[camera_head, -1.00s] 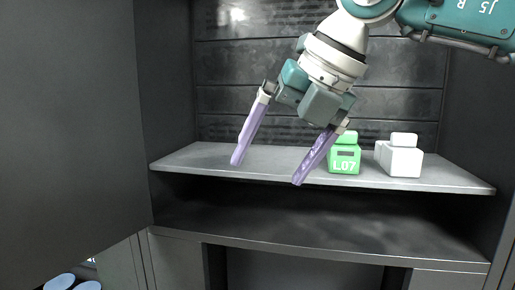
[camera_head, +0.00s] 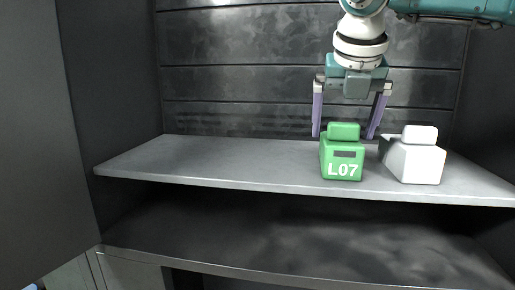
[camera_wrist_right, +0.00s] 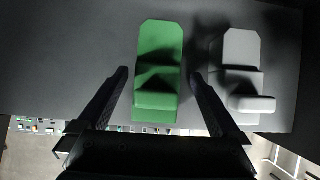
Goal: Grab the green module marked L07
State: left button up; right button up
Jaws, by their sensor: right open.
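The green module marked L07 (camera_head: 342,158) stands upright on the shelf in the head view. It also shows in the right wrist view (camera_wrist_right: 158,72), between my two fingers. My right gripper (camera_head: 345,136) is open, its fingers pointing down on either side of the module's upper part. In the right wrist view my right gripper (camera_wrist_right: 160,76) has a visible gap between each finger and the green module. The right finger is partly behind the modules in the head view. My left gripper is not in view.
A white module (camera_head: 416,158) stands just right of the green one, close to my right finger; it also shows in the right wrist view (camera_wrist_right: 243,75). The grey shelf (camera_head: 220,165) is clear to the left. A dark panelled wall (camera_head: 240,60) stands behind.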

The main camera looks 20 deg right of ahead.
jog(key=b+x, duration=0.1)
jog(key=x, duration=0.2)
jog(key=shift+w+f, duration=0.2)
jog(key=shift+f, duration=0.05)
jog(key=shift+r, duration=0.1)
jog(key=c, duration=1.5)
